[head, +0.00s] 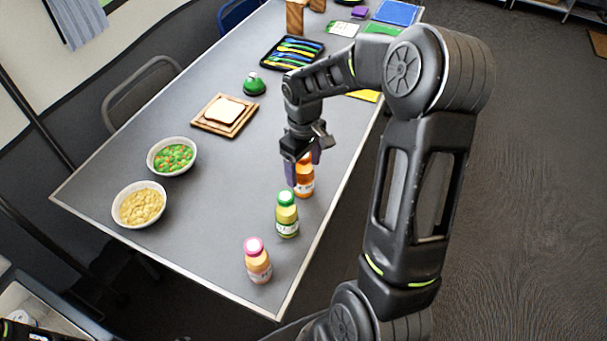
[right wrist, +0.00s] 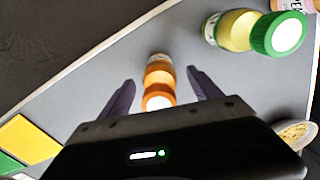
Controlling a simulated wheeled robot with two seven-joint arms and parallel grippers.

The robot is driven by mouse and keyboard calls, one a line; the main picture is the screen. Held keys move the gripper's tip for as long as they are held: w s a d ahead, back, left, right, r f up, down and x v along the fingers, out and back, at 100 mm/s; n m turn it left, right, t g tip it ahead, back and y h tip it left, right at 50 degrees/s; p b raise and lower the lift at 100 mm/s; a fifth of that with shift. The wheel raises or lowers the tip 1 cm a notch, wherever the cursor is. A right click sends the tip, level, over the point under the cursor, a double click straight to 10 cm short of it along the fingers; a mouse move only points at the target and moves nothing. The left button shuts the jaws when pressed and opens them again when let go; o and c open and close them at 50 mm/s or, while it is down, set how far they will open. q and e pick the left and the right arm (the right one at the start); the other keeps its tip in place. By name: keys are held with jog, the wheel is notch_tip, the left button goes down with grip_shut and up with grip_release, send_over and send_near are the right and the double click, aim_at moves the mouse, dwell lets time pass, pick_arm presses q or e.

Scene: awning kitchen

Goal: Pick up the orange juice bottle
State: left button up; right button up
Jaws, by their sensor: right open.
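The orange juice bottle (head: 305,180) stands upright on the grey table, partly hidden behind my right gripper (head: 303,172) in the head view. In the right wrist view the orange bottle (right wrist: 159,75) shows between the two purple fingers of my right gripper (right wrist: 160,88). The fingers are open, with a gap on each side of the bottle. My left gripper is not in view.
A green-capped bottle (head: 287,215) and a pink-capped bottle (head: 257,262) stand nearer on the table (head: 225,190). Bowls of vegetables (head: 172,156) and yellow food (head: 139,205) are at left. A bread board (head: 225,115) and cutlery tray (head: 292,53) lie farther back.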

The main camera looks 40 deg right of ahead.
aim_at(304, 174)
jog(key=shift+f, duration=1.5)
grip_shut()
